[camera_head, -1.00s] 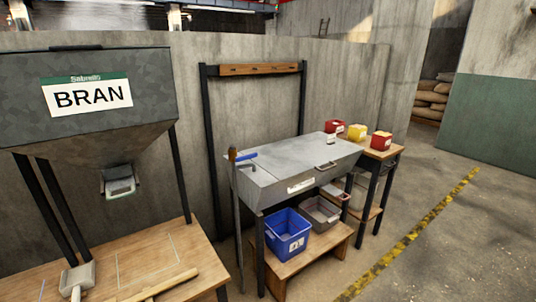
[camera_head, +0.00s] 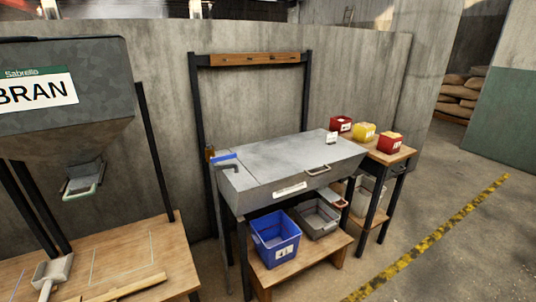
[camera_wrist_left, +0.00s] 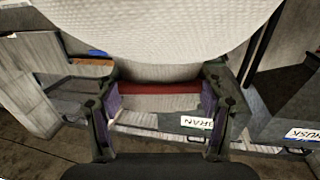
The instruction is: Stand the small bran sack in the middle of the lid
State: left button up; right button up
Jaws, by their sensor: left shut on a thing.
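A pale, woven-looking sack (camera_wrist_left: 160,30) fills the top middle of the left wrist view. My left gripper (camera_wrist_left: 160,112) is shut on it, one finger on each side of its lower part. Most of the sack is out of frame and no label shows on it. The grey metal lid (camera_head: 285,155) tops a steel box on dark legs in the head view. Neither gripper shows in the head view.
A blue bar (camera_head: 223,157) is at the lid's left end. Red and yellow tubs (camera_head: 364,131) stand on a side table to the right. A blue crate (camera_head: 275,238) sits on the shelf below. The BRAN hopper (camera_head: 60,110) stands left. Floor at right is clear.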

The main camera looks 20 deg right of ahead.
aim_at(302, 151)
jog(key=l+z, duration=0.1)
jog(key=l, duration=0.3)
jog(key=i+l+z, duration=0.1)
jog(key=l, duration=0.35)
jog(key=i+l+z, duration=0.1)
jog(key=l, duration=0.3)
jog(key=i+l, duration=0.2)
jog(key=l, duration=0.2)
jog(key=i+l+z, duration=0.15)
jog(key=l, duration=0.25)
jog(key=i+l+z, duration=0.1)
jog(key=l, duration=0.25)
jog(key=i+l+z, duration=0.1)
jog(key=l, duration=0.3)
